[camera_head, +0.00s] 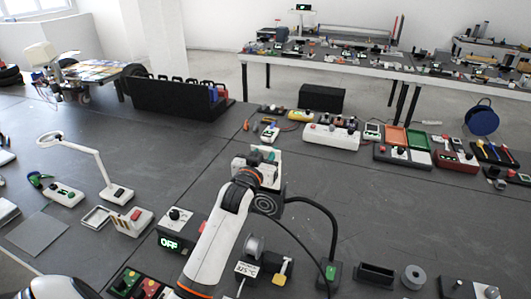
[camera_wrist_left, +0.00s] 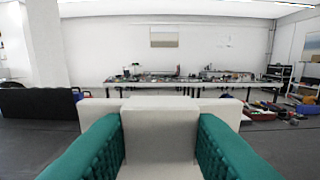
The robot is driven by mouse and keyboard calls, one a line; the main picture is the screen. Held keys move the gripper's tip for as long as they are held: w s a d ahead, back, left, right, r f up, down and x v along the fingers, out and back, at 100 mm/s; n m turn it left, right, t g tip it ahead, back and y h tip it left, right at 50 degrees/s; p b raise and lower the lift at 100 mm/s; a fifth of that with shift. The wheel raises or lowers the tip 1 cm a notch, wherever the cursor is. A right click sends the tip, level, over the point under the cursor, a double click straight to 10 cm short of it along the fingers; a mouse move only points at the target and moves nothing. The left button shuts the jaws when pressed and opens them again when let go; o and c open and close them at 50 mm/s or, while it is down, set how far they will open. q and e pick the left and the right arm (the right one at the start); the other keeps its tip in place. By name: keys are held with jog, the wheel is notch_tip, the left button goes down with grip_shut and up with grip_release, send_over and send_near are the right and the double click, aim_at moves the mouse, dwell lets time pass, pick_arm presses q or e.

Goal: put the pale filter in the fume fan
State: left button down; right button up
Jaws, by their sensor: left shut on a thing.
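My left gripper (camera_head: 264,154) is over the middle of the dark table. Its teal fingers are shut on the pale filter (camera_wrist_left: 160,140), which fills the space between them in the left wrist view. A wider pale part shows beyond the fingertips there. In the head view, the filter (camera_head: 269,177) is partly hidden by my wrist. Just below it is the fume fan (camera_head: 267,203), a dark box with a round grille, partly covered by my arm. I cannot tell whether the filter touches the fan or sits in it. My right gripper is not in view.
A black cable runs from the fan to a small box with a green light (camera_head: 330,272). A box with a green display (camera_head: 172,240) and a solder spool (camera_head: 254,246) stand near my arm. A white lamp (camera_head: 90,160) is at left.

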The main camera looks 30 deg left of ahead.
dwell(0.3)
pick_arm(q)
jog(key=shift+f+b, duration=3.5)
jog(key=shift+f, duration=2.3)
jog(key=c, duration=0.9)
grip_release()
jog(key=shift+c, duration=0.2)
jog(key=b+v, duration=0.2)
jog(key=v, duration=1)
